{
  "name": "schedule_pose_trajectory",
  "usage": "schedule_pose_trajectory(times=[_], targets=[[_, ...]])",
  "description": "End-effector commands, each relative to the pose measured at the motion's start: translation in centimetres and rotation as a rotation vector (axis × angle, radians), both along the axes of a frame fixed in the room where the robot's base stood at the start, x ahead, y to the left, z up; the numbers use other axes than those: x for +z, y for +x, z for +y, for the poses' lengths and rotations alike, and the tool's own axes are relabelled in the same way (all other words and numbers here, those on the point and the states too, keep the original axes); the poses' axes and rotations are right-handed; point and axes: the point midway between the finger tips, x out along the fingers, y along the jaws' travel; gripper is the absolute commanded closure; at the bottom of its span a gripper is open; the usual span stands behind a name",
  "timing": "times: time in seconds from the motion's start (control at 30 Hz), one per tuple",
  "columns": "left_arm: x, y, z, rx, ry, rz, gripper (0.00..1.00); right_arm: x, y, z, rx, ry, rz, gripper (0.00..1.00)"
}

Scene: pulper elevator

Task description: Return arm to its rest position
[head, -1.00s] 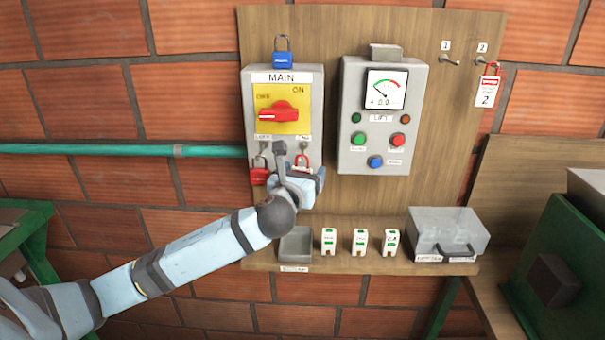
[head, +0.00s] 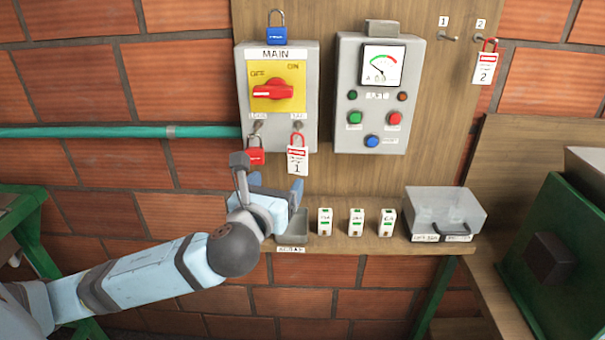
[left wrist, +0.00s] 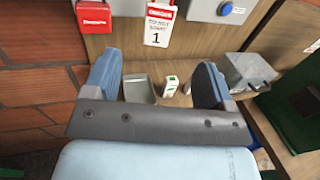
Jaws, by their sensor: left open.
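My left arm reaches in from the left in the head view. Its gripper (head: 283,196) is in front of the wooden board, below the MAIN switch box (head: 277,112) and by the shelf's grey tray. In the left wrist view the two blue fingers (left wrist: 155,82) stand wide apart with nothing between them. A red padlock (head: 255,152) and a red-and-white tag marked 1 (head: 298,160) hang under the MAIN box, apart from the gripper. They also show at the top of the left wrist view. My right gripper is not seen.
A meter panel (head: 379,95) hangs at right, with tag 2 (head: 486,68) on a hook. A green machine (head: 560,250) stands at right.

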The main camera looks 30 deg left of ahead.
Motion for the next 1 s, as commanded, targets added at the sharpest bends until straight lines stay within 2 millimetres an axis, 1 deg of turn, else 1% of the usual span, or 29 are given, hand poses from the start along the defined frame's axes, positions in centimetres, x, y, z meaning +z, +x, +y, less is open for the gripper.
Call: schedule_pose_trajectory(times=[0.23,0.3,0.37,0.47,0.5,0.53,0.57,0.6,0.67,0.7,0.77,0.8,0.87,0.9,1.0], targets=[[-0.2,-0.1,-0.1,-0.002,-0.011,0.003,0.22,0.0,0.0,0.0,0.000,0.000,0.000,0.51],[-1.0,0.0,-0.4,-0.014,-0.069,0.014,0.22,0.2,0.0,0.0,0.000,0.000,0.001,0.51],[-2.6,0.2,-0.9,-0.033,-0.173,0.033,0.22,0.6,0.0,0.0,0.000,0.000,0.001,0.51],[-6.9,0.4,-2.5,-0.064,-0.468,0.085,0.22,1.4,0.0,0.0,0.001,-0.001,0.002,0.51],[-9.1,0.2,-3.3,-0.066,-0.623,0.110,0.22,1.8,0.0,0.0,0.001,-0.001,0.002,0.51],[-10.8,0.0,-4.0,-0.064,-0.746,0.129,0.22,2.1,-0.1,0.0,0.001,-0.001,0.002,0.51],[-12.5,-0.4,-4.6,-0.054,-0.876,0.146,0.22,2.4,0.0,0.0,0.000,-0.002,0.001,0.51],[-14.8,-1.0,-5.5,-0.032,-1.049,0.169,0.22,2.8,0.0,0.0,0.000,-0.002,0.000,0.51],[-17.9,-2.2,-6.8,0.019,-1.310,0.196,0.22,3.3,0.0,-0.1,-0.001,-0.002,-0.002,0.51],[-20.0,-3.2,-7.8,0.065,-1.485,0.208,0.22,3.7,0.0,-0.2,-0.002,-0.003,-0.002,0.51],[-22.9,-4.9,-9.1,0.158,-1.745,0.218,0.22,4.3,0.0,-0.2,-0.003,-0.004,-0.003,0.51],[-24.7,-6.2,-9.9,0.229,-1.916,0.215,0.22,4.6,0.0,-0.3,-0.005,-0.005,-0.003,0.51],[-27.1,-8.3,-11.0,0.346,-2.151,0.198,0.22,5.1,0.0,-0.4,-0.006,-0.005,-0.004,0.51],[-28.4,-9.6,-11.7,0.425,-2.293,0.177,0.22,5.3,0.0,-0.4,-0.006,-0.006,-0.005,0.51],[-31.0,-12.5,-12.9,0.610,-2.581,0.108,0.22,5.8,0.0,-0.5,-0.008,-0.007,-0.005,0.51]])
